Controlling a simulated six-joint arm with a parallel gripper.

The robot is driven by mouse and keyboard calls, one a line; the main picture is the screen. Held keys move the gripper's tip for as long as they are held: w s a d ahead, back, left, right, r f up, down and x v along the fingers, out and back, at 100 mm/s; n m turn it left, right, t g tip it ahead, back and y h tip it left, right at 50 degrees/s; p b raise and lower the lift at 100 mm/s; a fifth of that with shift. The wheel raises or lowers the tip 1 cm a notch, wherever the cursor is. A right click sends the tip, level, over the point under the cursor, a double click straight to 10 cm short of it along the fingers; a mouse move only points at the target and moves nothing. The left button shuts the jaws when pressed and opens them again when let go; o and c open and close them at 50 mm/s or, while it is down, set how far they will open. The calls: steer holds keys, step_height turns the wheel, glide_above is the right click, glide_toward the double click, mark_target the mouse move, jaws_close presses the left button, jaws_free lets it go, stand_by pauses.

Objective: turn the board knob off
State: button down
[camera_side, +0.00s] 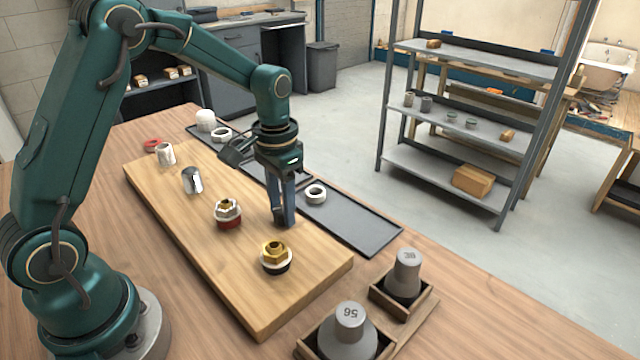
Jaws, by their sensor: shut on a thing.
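My gripper (281,216) points down at the right side of the wooden board (300,295), with its fingertips low at the board's surface. It is shut on a small dark thing that the fingers mostly hide. It seems to be the board knob, but its shape and the way it is turned cannot be made out.
A chrome piece (192,180), a white piece (166,154) and a red ring (152,146) are at the board's far left. A dark tray (365,228) with a white ring (316,194) lies behind the gripper. Two grey weights (350,322) (405,271) stand in wooden holders at front right.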

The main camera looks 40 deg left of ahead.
steer(key=n, duration=0.4)
steer(key=shift+n, duration=2.2)
steer(key=shift+c, duration=2.4)
jaws_free()
steer(key=shift+r, duration=0.15)
steer(key=shift+r, duration=2.45)
